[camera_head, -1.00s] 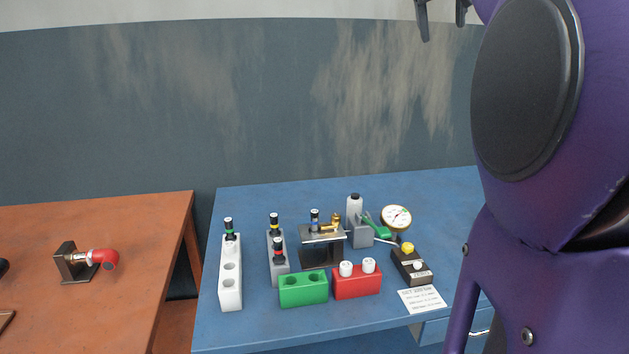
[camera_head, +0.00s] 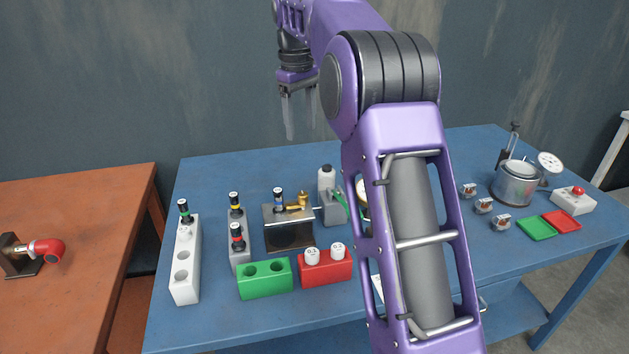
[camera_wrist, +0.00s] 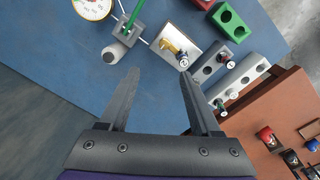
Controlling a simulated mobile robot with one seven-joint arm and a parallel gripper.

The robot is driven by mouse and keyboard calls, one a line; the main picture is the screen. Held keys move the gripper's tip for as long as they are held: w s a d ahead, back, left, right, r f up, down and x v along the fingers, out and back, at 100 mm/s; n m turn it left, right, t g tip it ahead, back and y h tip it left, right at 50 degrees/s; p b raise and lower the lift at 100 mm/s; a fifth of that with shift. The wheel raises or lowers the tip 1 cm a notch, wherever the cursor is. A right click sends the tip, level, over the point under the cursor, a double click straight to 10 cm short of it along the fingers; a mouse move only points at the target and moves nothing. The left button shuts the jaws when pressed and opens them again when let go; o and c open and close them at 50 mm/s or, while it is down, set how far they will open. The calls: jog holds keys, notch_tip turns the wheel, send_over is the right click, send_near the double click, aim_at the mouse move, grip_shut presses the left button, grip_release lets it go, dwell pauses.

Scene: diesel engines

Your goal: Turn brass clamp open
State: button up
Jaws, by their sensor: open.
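The brass clamp (camera_head: 297,201) sits on top of a metal stand (camera_head: 290,230) on the blue table, beside a blue-labelled black-capped vial (camera_head: 278,200). In the wrist view the brass clamp (camera_wrist: 172,46) lies beyond my fingertips, near the top middle. My gripper (camera_head: 299,112) is open and empty, pointing down, high above the back of the blue table. In the wrist view its two fingers (camera_wrist: 160,75) stand wide apart with nothing between them. The clamp's exact angle is too small to tell.
A grey pump with a green lever (camera_head: 339,204) stands right of the clamp. White and grey vial racks (camera_head: 184,270) are left; green (camera_head: 264,280) and red (camera_head: 325,268) blocks are in front. A metal pot (camera_head: 516,184) is far right. My arm hides the table's middle.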

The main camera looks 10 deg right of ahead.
aim_at(303, 193)
notch_tip(303, 193, down, 18)
jog(key=b, duration=0.3)
jog(key=shift+w+f, duration=0.1)
jog(key=shift+f, duration=0.1)
grip_shut()
dwell(0.3)
